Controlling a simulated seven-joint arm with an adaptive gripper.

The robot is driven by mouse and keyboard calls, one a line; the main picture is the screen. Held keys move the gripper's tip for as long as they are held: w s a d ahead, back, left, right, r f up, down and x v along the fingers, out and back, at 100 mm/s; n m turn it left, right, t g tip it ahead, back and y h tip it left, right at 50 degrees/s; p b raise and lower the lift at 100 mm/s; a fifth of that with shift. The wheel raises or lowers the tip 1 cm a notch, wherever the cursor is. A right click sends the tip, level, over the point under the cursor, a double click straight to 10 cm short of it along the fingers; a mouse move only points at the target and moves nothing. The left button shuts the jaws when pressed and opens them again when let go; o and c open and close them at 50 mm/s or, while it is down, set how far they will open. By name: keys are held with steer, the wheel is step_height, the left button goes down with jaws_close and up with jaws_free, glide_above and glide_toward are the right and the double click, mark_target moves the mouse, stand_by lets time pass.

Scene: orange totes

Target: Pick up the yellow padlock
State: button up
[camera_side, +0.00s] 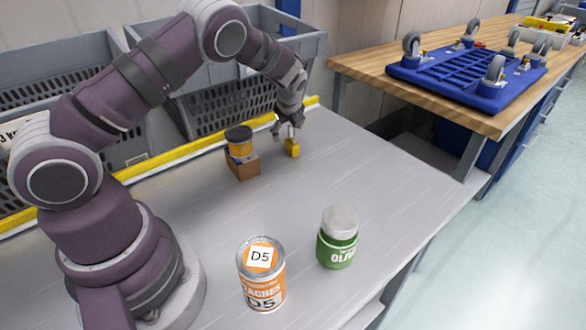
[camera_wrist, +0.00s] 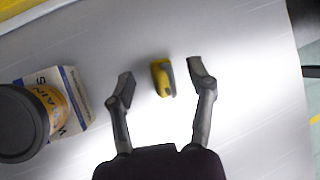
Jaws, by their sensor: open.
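The yellow padlock (camera_side: 292,148) stands on the grey table near its far edge in the side view. In the wrist view the padlock (camera_wrist: 161,78) lies between my two finger tips, with a gap on each side. My gripper (camera_wrist: 160,82) is open and empty, and it points down at the padlock. In the side view my gripper (camera_side: 286,128) is just above and around the padlock's top; whether it touches is too small to tell.
A dark-lidded jar (camera_side: 239,142) on a small box (camera_side: 243,168) stands close left of the padlock. A peach can (camera_side: 262,280) and a green olive jar (camera_side: 338,240) stand nearer the front. Grey crates (camera_side: 215,105) stand behind the yellow edge. The middle table is clear.

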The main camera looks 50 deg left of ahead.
steer(key=shift+x, duration=1.05)
jaws_close()
